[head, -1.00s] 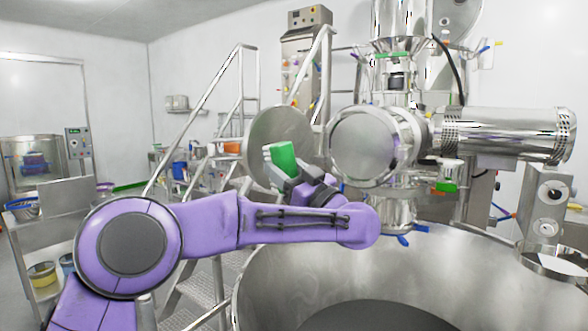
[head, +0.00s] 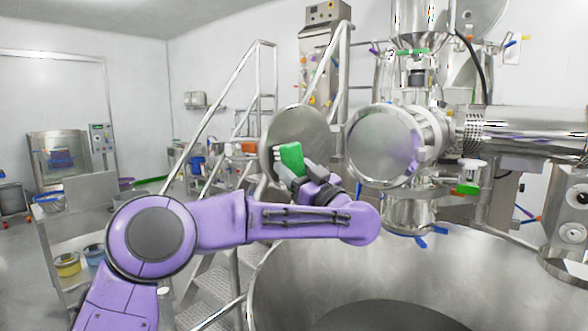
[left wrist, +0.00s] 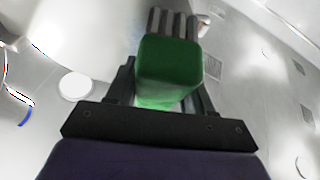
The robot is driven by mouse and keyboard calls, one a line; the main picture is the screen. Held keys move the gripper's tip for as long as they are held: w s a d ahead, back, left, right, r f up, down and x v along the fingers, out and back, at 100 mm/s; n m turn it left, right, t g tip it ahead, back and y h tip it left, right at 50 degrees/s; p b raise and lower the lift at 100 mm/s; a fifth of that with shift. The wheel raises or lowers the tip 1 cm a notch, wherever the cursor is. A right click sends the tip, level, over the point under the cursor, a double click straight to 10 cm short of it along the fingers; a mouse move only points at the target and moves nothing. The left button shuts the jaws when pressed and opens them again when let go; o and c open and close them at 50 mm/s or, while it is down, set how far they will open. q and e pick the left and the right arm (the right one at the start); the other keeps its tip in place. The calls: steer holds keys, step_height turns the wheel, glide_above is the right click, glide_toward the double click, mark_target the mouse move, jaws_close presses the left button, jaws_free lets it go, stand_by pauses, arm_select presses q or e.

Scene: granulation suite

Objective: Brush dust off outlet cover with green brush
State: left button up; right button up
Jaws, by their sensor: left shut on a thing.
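A green brush (head: 292,158) with pale grey bristles is held in my left gripper (head: 299,174). In the left wrist view the green brush block (left wrist: 170,70) sits between the dark fingers of the gripper (left wrist: 168,92), bristles pointing away. In the head view the brush overlaps a round steel disc (head: 297,120); I cannot tell whether the bristles touch it. A second round steel cover (head: 384,146) closes the pipe end just right of it. I cannot tell for sure which is the outlet cover. No dust can be made out. My right gripper is out of view.
A large open steel bowl (head: 450,265) fills the lower right. Steel stair rails (head: 215,115) stand behind my left arm. A steel motor housing (head: 525,132) juts out at right. A cart with tubs (head: 67,264) stands at lower left.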

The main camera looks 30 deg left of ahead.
arm_select(q)
steer(key=shift+w+a, duration=0.2)
steer(key=shift+a, duration=0.4)
steer(key=shift+w+d+r+p, duration=0.1)
steer(key=shift+w+r+p, duration=0.1)
steer(key=shift+p, duration=0.35)
steer(key=w+p, duration=0.1)
steer(key=w+d+p, duration=0.1)
steer(key=shift+w, duration=0.3)
steer(key=shift+w+d+f+p, duration=0.1)
steer(key=shift+w+f+p, duration=0.05)
steer(key=shift+w+p, duration=0.3)
steer(key=shift+s+a+f+b, duration=0.2)
steer(key=shift+s+b, duration=0.2)
steer(key=shift+b, duration=0.2)
steer(key=shift+s+a+b, duration=0.35)
steer(key=shift+s+b, duration=0.3)
steer(key=shift+s, duration=0.25)
steer(key=shift+s+a+r, duration=0.2)
steer(key=shift+s+a, duration=0.05)
steer(key=shift+s, duration=0.4)
